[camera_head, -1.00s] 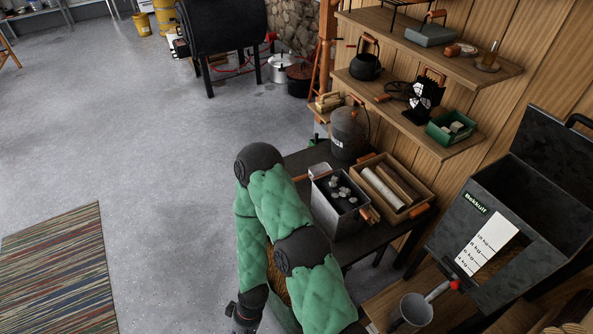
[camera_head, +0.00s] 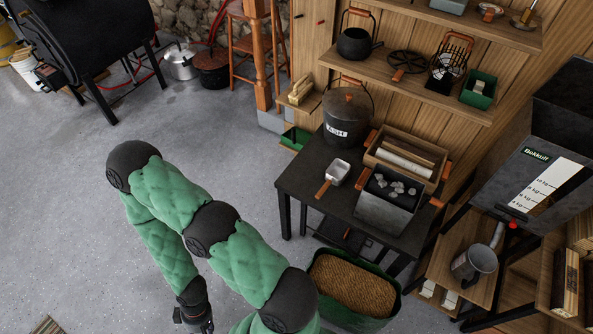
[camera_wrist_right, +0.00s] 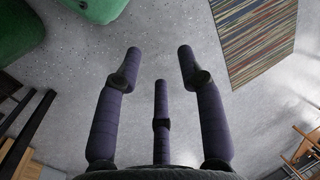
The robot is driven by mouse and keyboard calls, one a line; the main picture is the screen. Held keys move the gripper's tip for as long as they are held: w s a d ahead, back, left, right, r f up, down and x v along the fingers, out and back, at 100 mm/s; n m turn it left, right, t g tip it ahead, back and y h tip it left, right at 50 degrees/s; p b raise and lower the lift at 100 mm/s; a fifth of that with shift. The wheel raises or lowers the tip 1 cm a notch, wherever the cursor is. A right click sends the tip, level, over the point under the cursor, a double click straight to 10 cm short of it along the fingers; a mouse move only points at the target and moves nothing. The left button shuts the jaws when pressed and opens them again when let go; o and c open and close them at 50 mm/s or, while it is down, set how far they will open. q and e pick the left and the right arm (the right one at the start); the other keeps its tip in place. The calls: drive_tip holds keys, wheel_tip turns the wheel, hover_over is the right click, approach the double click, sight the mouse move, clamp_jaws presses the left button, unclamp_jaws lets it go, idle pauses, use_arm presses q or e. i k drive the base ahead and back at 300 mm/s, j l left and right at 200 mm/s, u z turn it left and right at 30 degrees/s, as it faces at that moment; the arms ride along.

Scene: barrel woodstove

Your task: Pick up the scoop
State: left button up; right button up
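The scoop (camera_head: 338,173), a small metal pan with an orange-brown wooden handle, lies on the dark table (camera_head: 298,184), its handle pointing toward the lower left. My right arm reaches across the lower left of the head view, and its gripper (camera_head: 204,326) hangs low at the bottom edge, left of the table and well apart from the scoop. In the right wrist view my right gripper (camera_wrist_right: 162,70) has its three fingers spread, with only floor between them. The scoop is not seen there. My left gripper is not in view.
On the table stand a lidded ash bucket (camera_head: 347,118), a metal bin of grey lumps (camera_head: 384,212) and a wooden box (camera_head: 410,150). A green tub of pellets (camera_head: 352,288) stands in front. A hopper (camera_head: 530,180) is at right.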

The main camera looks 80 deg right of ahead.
sight(336, 173)
drive_tip(key=i+z, duration=0.3)
drive_tip(key=z, duration=0.15)
drive_tip(key=i+j+z, duration=0.2)
drive_tip(key=z, duration=0.2)
drive_tip(key=i+j+z, duration=0.25)
drive_tip(key=z, duration=0.2)
drive_tip(key=i+l+z, duration=0.15)
drive_tip(key=l+z, duration=0.2)
drive_tip(key=z, duration=0.15)
drive_tip(key=i+l+z, duration=0.2)
drive_tip(key=z, duration=0.3)
